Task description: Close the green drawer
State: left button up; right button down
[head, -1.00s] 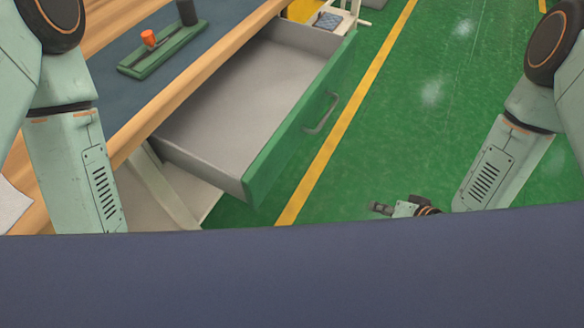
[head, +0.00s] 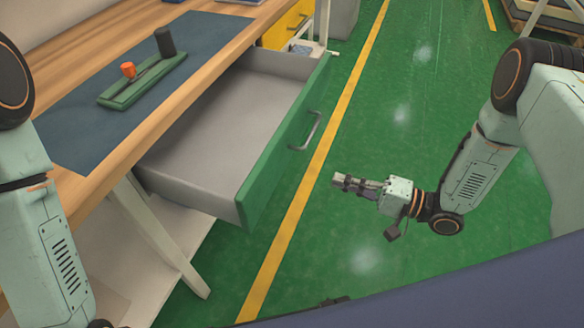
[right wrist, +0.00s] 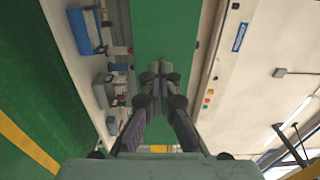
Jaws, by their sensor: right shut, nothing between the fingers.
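The green drawer (head: 285,146) is pulled well out from under the wooden table and looks empty inside. Its green front faces right and carries a grey handle (head: 311,131). My right gripper (head: 340,180) is shut and empty. It is to the right of the drawer front, apart from it, above the green floor and pointing left in the head view. In the right wrist view its fingers (right wrist: 160,75) are together with nothing between them. My left arm shows at the left edge of the head view, but its gripper is not visible.
The wooden table (head: 110,143) has a blue mat (head: 75,125) holding a green base (head: 145,82) with an orange peg and a dark cylinder. A yellow drawer (head: 288,24) is farther back. The green floor (head: 400,80) right of the drawer is open, with a yellow line.

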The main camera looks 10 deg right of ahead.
jog(key=b, duration=0.2)
send_near(280, 164)
jog(key=x, duration=0.5)
jog(key=shift+w+a, duration=0.1)
jog(key=shift+a, duration=0.1)
jog(key=shift+w+a, duration=0.15)
jog(key=shift+a, duration=0.2)
jog(key=shift+w+a, duration=0.15)
jog(key=shift+w+f, duration=0.1)
jog(key=shift+w, duration=0.15)
jog(key=shift+s+a, duration=0.1)
jog(key=shift+s, duration=0.05)
